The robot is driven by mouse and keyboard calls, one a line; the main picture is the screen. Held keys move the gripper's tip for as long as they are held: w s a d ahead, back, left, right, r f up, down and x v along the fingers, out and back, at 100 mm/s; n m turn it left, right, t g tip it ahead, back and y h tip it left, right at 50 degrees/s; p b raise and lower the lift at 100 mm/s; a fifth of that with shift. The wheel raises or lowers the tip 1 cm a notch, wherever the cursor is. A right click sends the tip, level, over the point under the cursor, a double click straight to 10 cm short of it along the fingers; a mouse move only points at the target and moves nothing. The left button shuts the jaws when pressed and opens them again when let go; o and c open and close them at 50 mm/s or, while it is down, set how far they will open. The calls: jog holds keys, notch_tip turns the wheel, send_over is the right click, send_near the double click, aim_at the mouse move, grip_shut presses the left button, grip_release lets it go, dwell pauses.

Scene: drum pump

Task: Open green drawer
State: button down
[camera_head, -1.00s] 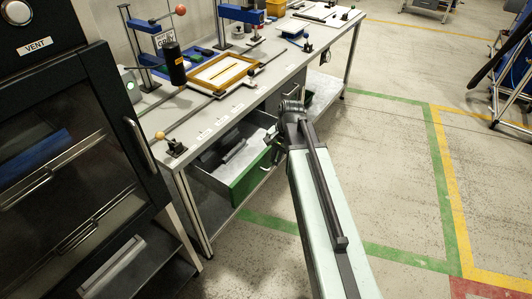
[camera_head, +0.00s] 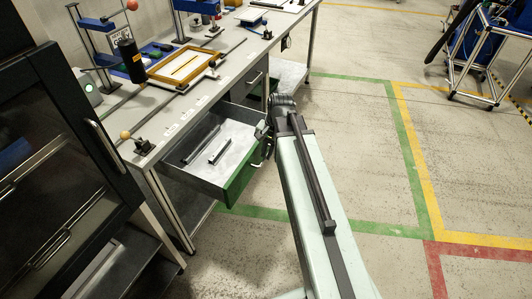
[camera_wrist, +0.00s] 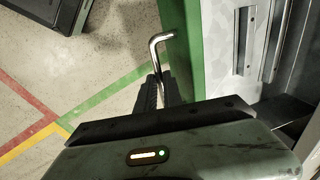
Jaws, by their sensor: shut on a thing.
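The green-fronted drawer (camera_head: 240,184) stands pulled out from under the workbench in the head view. Its grey inside shows, with two dark bars lying in it. In the wrist view the green front (camera_wrist: 192,45) runs down the middle, with the open drawer to its right. A bent metal handle (camera_wrist: 159,40) stands out from the front. My gripper (camera_wrist: 158,88) is shut on this handle, its dark fingers around the lower part of it. In the head view my gripper (camera_head: 264,135) is at the drawer front, and my arm partly hides it.
The workbench (camera_head: 190,112) carries a wooden frame (camera_head: 183,64) and blue presses. A dark cabinet (camera_head: 75,120) with a glass door stands at the left. Open floor (camera_head: 365,150) with green, yellow and red lines lies to the right.

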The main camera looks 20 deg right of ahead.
jog(key=c, duration=1.5)
grip_release()
jog(key=shift+a, duration=0.15)
notch_tip(320, 180, up, 8)
jog(key=s+d+p, duration=0.1)
jog(key=p, duration=0.6)
jog(key=shift+f+p, duration=0.2)
jog(key=shift+p, duration=0.15)
jog(key=shift+a, duration=0.1)
